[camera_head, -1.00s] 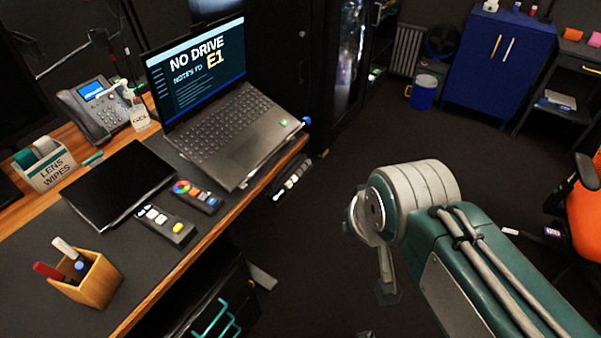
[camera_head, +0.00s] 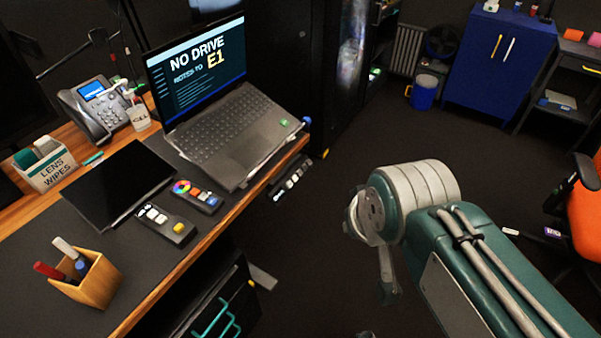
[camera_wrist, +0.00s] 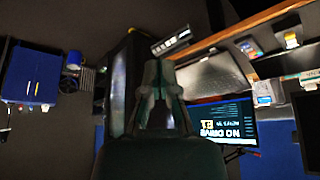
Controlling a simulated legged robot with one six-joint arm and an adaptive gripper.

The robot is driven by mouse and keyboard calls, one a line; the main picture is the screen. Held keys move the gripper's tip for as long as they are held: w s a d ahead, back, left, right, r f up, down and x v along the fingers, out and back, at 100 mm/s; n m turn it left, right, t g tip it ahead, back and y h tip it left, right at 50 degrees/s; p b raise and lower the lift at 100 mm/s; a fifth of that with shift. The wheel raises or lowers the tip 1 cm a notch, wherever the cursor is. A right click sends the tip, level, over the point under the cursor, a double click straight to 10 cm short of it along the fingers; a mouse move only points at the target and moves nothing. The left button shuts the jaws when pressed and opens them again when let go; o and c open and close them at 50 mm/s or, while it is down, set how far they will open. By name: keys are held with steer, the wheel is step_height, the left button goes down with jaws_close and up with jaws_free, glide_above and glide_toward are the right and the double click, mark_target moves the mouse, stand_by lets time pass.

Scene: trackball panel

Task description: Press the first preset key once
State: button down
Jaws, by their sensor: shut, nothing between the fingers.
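A dark strip panel (camera_head: 293,178) with several pale keys sits at the desk's right edge below the laptop. A dark strip with pale keys also shows in the wrist view (camera_wrist: 172,41). On the desk lie a dark control box (camera_head: 166,225) with white keys and a yellow one, and another (camera_head: 197,196) with a colour wheel. Key labels are too small to read, so I cannot tell which is the first preset key. My gripper (camera_wrist: 159,68) is shut and empty in the wrist view, with the strip beyond its tips.
An open laptop (camera_head: 226,130) stands by the desk's right edge. A black tablet (camera_head: 118,182), a wooden pen holder (camera_head: 95,283), a phone (camera_head: 98,108) and a lens wipes box (camera_head: 45,168) share the desk. The floor (camera_head: 315,250) between desk and my arm looks clear.

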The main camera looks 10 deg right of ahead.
mark_target(300, 173)
stand_by(0.4)
steer(key=w+d+f+n+t, duration=0.2)
steer(key=w+n, duration=0.1)
steer(key=w, duration=0.4)
steer(key=w+d+f+n+t+h, duration=0.1)
steer(key=w+n, duration=0.2)
steer(key=w, duration=0.4)
steer(key=w+d+f+n+t, duration=0.2)
steer(key=w+n, duration=0.1)
steer(key=w, duration=0.3)
steer(key=w+d+f+n+t+y, duration=0.1)
steer(key=w+f+n+t+y, duration=0.2)
steer(key=w+f+n, duration=0.7)
steer(key=shift+d+f+n+t+y, duration=0.15)
steer(key=shift+f+n+t+y, duration=0.15)
steer(key=shift+f+n+t, duration=1)
steer(key=shift+f+m, duration=0.3)
steer(key=shift+f, duration=0.05)
steer(key=shift+w+a+f, duration=1.2)
steer(key=shift+w+f, duration=0.05)
steer(key=shift+f, duration=0.2)
steer(key=shift+w+a+f, duration=1.2)
steer(key=shift+f, duration=0.2)
